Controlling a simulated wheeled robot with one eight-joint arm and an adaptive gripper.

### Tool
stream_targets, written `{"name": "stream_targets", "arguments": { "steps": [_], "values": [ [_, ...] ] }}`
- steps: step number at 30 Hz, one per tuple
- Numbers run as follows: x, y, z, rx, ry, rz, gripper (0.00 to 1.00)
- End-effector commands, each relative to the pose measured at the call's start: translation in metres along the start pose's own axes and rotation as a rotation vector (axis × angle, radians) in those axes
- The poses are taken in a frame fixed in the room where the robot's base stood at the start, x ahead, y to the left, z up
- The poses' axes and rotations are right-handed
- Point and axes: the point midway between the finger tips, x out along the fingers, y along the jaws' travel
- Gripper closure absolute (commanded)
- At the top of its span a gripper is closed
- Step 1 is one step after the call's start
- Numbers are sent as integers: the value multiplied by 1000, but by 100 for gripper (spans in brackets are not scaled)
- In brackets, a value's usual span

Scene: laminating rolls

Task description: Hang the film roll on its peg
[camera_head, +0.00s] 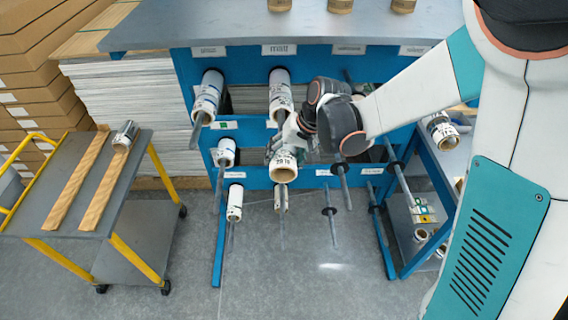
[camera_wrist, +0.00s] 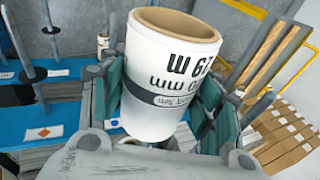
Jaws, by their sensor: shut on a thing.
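My gripper (camera_head: 284,148) is shut on a white film roll (camera_head: 284,166) with a brown core and dark print. In the wrist view the film roll (camera_wrist: 165,75) sits between the two green finger pads, its open core end facing up in the picture. In the head view the roll is in front of the blue peg rack (camera_head: 262,134), at the second column, middle row. Whether a peg is behind or inside it is hidden. Empty pegs with black discs, such as the third-column peg (camera_head: 343,182), stick out to its right.
Rolls hang on the upper left peg (camera_head: 207,97), the upper matt peg (camera_head: 280,92), and pegs beside and below. A side shelf (camera_head: 440,165) is right. The floor in front is clear.

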Motion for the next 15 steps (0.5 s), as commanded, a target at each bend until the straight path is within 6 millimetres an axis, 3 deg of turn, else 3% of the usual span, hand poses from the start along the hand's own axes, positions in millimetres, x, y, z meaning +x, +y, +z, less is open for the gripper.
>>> {"name": "stream_targets", "arguments": {
  "steps": [15],
  "values": [
    [8,0,-52,0,0,0,69]
  ]
}}
